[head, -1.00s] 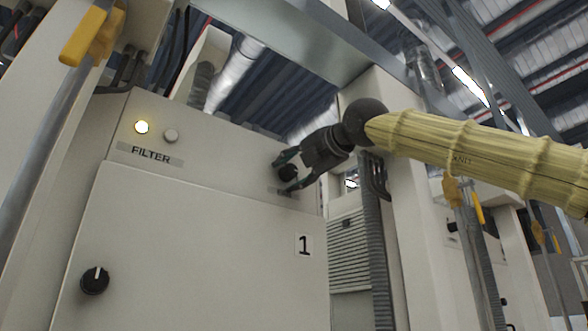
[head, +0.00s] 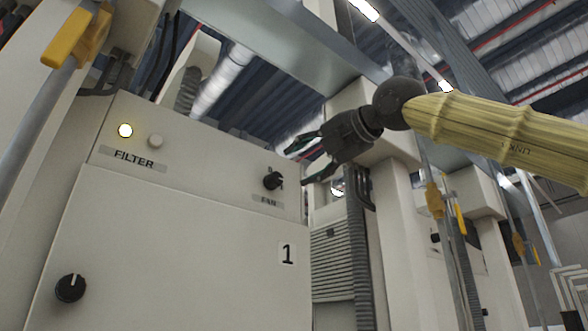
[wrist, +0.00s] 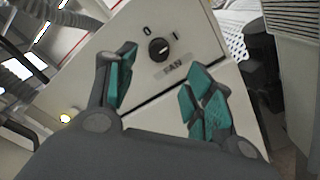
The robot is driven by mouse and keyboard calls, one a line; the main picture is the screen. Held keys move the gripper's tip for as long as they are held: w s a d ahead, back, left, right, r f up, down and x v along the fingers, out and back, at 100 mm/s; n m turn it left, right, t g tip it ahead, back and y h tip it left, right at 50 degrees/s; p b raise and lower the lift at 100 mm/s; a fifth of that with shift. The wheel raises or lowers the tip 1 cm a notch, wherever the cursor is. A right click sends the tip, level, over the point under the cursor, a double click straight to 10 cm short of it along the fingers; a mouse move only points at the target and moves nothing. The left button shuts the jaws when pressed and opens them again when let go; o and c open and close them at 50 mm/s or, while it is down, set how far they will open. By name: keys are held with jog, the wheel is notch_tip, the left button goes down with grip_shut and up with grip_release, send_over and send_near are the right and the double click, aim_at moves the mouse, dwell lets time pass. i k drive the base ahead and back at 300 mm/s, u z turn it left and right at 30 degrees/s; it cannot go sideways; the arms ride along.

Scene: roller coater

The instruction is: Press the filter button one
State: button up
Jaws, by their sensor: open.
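The cabinet marked 1 (head: 180,250) has a FILTER label (head: 133,159) at its upper left. The lamp also glows at the left of the wrist view (wrist: 65,118). My gripper (head: 297,163) is open and empty, to the right of the FAN knob (head: 272,180) and well right of the filter button. In the wrist view the FAN knob (wrist: 158,48) shows between and beyond the open fingers (wrist: 163,85), apart from them. I cannot make out the button there.
A black rotary knob (head: 70,288) sits on the cabinet door at lower left. A pipe with a yellow handle (head: 72,36) stands at the left. A corrugated conduit (head: 358,255) runs down right of the cabinet. The space before the panel is clear.

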aim_at(156, 141)
jog(key=k, duration=1)
